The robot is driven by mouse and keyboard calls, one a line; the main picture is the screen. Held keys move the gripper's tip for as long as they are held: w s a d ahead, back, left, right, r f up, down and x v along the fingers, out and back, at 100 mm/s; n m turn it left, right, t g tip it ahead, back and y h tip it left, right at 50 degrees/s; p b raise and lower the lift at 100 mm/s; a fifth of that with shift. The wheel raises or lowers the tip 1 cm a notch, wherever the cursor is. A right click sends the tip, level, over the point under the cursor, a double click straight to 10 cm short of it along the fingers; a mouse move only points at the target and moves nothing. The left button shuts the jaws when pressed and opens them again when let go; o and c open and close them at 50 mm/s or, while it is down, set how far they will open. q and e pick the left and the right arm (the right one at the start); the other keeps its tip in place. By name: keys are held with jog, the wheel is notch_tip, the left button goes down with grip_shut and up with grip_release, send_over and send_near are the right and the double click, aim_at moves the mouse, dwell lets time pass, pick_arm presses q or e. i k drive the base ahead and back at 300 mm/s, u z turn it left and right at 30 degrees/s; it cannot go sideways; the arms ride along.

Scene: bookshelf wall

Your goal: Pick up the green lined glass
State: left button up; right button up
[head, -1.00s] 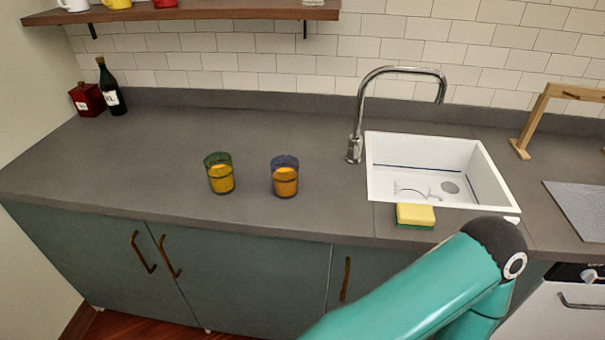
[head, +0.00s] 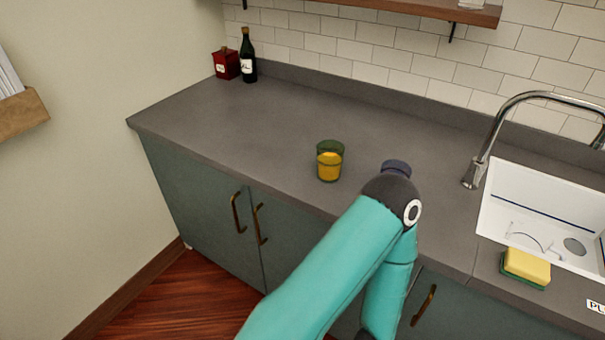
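The green lined glass (head: 329,161) stands upright on the grey counter in the head view, left of my teal arm, with orange-yellow contents inside. The blue-rimmed glass (head: 396,167) is just right of it, and my arm's elbow hides all but its rim. The arm comes up from the bottom of the view and bends down again at the counter's front edge. No gripper shows in the view.
The counter (head: 230,125) is clear left of the glasses. A dark bottle (head: 248,56) and a red box (head: 226,64) stand at its far left corner. A faucet (head: 490,140), sink (head: 500,205) and sponge (head: 526,267) are at right.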

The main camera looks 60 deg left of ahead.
aim_at(330, 153)
jog(key=z, duration=0.5)
jog(key=i, duration=0.15)
jog(key=u, duration=2.05)
jog(key=k, duration=0.55)
jog(key=z, duration=5.7)
jog(key=k, duration=0.55)
jog(key=u, duration=5.7)
